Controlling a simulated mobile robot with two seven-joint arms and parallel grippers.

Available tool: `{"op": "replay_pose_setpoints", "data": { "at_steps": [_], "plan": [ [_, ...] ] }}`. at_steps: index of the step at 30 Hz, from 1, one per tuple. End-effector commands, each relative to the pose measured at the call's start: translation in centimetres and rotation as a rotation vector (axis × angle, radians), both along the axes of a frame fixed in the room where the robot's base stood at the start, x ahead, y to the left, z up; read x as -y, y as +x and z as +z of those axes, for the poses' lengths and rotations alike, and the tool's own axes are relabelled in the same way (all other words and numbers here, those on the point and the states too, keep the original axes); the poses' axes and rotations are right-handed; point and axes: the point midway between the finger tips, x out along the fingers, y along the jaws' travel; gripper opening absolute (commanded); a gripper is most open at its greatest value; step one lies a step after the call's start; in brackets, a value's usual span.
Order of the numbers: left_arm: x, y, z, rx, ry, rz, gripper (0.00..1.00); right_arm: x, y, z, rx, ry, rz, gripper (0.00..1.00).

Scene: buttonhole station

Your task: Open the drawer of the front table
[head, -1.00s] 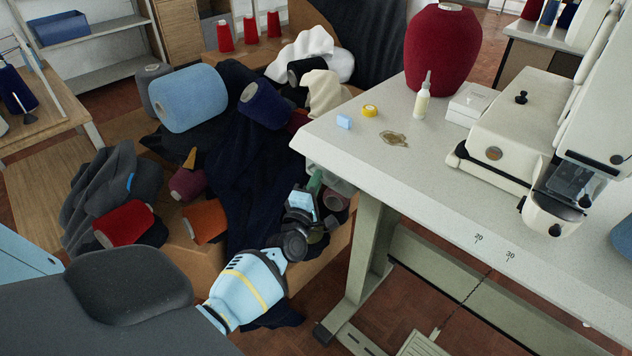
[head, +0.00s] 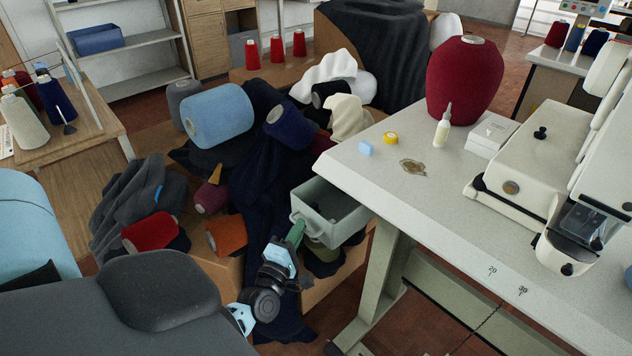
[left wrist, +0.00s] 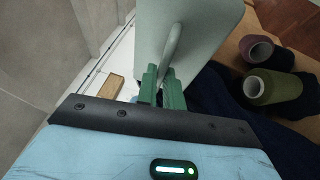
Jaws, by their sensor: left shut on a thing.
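The front table (head: 455,215) has a pale top and stands at the right in the head view. Its grey-green drawer (head: 345,222) sticks out from the table's left end, and its hollow inside shows. My left gripper (head: 296,232) is at the drawer's front. In the left wrist view its green fingers (left wrist: 163,88) are shut on the drawer's curved handle (left wrist: 173,45), in front of the flat drawer front (left wrist: 205,30). The fingers partly hide the handle. My right gripper is not in view.
A heap of dark cloth and yarn cones, with a light blue cone (head: 218,115) and an orange cone (head: 227,235), lies beside the drawer and my left arm. A sewing machine (head: 520,155) and a large red cone (head: 464,80) stand on the table.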

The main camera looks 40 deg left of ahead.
Motion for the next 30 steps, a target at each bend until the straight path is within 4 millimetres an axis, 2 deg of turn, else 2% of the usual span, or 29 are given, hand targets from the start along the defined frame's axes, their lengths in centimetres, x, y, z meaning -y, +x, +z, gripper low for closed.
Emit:
{"op": "replay_pose_setpoints", "data": {
  "at_steps": [3, 9, 15, 26, 27, 30],
  "plan": [
    [-0.2, -2.4, 0.1, -0.002, 0.002, 0.000, 0.00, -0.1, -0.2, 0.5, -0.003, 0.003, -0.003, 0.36],
    [-0.4, -4.8, 0.1, 0.000, 0.001, 0.000, 0.00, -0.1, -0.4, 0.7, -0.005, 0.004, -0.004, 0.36],
    [-0.5, -5.7, 0.1, 0.001, 0.002, 0.000, 0.00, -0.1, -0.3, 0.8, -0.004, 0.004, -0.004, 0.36],
    [-0.5, -5.8, 0.0, 0.002, 0.001, 0.001, 0.00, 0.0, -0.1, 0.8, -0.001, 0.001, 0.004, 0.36],
    [-0.5, -5.8, 0.0, 0.002, 0.001, 0.001, 0.14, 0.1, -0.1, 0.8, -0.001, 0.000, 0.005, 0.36],
    [-0.5, -5.8, 0.0, 0.002, 0.001, 0.001, 0.27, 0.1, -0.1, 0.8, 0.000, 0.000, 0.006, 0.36]
  ]
}}
